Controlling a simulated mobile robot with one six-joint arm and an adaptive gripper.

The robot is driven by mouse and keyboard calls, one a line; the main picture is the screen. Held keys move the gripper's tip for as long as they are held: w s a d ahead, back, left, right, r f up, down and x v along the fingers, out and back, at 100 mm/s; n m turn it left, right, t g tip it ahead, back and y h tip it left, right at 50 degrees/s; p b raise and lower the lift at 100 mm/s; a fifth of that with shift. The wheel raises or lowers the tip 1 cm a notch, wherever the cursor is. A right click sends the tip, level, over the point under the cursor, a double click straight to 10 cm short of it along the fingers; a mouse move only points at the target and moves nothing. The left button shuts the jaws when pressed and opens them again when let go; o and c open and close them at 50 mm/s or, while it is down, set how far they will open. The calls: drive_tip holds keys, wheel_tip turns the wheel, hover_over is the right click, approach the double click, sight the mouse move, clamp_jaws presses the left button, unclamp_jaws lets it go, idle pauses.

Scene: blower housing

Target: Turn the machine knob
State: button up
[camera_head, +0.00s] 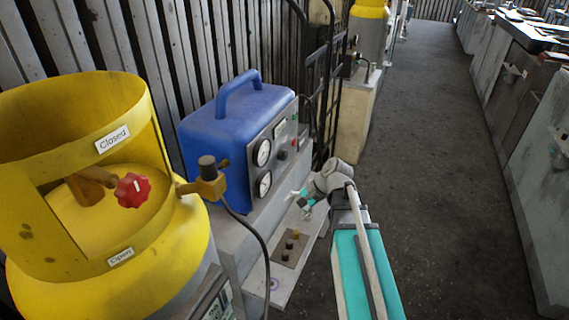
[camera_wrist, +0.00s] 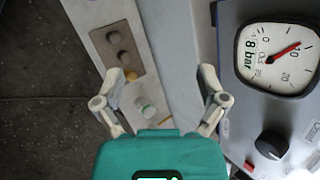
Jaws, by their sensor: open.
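The blue machine (camera_head: 222,142) has a grey front panel with two round gauges. A black knob (camera_head: 282,155) sits on this panel; in the wrist view the black knob (camera_wrist: 271,145) is at the lower right, below a gauge (camera_wrist: 278,58) with a red needle. My gripper (camera_head: 302,197) is in front of the panel, lower than the knob and to its right. In the wrist view my gripper (camera_wrist: 166,78) has its fingers spread with nothing between them. The knob lies to the right of the fingers, apart from them.
A ledge (camera_head: 262,283) below the machine carries a plate with small knobs (camera_wrist: 120,58). A yellow gas cylinder (camera_head: 60,115) with a red valve knob (camera_head: 133,190) stands at the left. A black hand truck (camera_head: 322,85) stands behind. The floor (camera_head: 430,140) at right is clear.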

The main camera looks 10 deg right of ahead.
drive_tip(key=w+d+r+m+t+y+b, duration=0.2)
drive_tip(key=w+d+m+t+y+b, duration=0.25)
drive_tip(key=w+m, duration=0.3)
drive_tip(key=m+t+y+b, duration=0.3)
drive_tip(key=m+y, duration=0.1)
drive_tip(key=m, duration=0.2)
approach(286, 155)
drive_tip(key=v, duration=0.5)
drive_tip(key=shift+a+r+h, duration=0.25)
drive_tip(key=shift+a+r, duration=0.05)
drive_tip(key=x, duration=1.3)
drive_tip(key=shift+w+a, duration=0.2)
drive_tip(key=shift+a, duration=0.15)
drive_tip(key=shift+c, duration=0.2)
